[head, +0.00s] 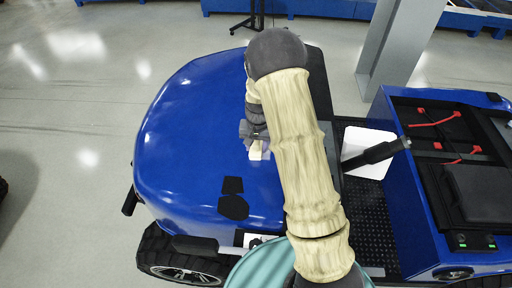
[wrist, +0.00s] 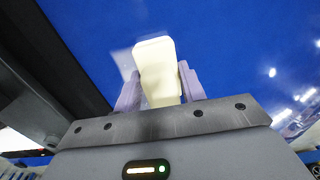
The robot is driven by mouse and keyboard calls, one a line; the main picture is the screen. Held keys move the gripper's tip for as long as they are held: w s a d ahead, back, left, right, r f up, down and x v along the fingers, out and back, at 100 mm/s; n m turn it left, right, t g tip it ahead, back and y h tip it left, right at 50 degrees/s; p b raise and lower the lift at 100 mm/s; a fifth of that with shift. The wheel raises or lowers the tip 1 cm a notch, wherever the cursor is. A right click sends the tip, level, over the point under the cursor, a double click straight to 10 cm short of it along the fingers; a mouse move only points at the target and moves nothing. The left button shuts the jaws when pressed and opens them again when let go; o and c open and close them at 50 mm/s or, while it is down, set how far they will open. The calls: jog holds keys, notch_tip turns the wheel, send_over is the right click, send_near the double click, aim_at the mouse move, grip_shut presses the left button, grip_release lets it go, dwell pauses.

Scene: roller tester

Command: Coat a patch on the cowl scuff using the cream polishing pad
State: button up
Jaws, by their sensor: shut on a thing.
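The cream polishing pad (wrist: 156,62) is held between the two purple-grey fingers of my gripper (wrist: 160,85) in the wrist view. In the head view the pad (head: 256,152) shows as a small pale piece below my gripper (head: 257,143), over the blue cowl (head: 190,115). A faint whitish patch, which looks like the scuff (wrist: 123,62), shows on the blue surface at the pad's left edge in the wrist view. The pad covers part of it. I cannot tell whether the pad touches the cowl.
My arm crosses the cowl and hides part of its right side. Black patches (head: 233,206) lie on the cowl's near part. To the right are a white seat (head: 370,150), a black steering column and an open blue bay (head: 430,200). A grey pillar (head: 400,50) stands behind.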

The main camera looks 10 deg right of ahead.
dwell(0.3)
jog(key=shift+w+d, duration=0.25)
jog(key=shift+w, duration=0.6)
jog(key=shift+s, duration=0.1)
jog(key=shift+s+a, duration=0.25)
jog(key=shift+s, duration=0.5)
jog(key=shift+s, duration=0.15)
jog(key=shift+s+a, duration=0.3)
jog(key=shift+s, duration=0.35)
jog(key=shift+w+d, duration=0.1)
jog(key=shift+w, duration=0.1)
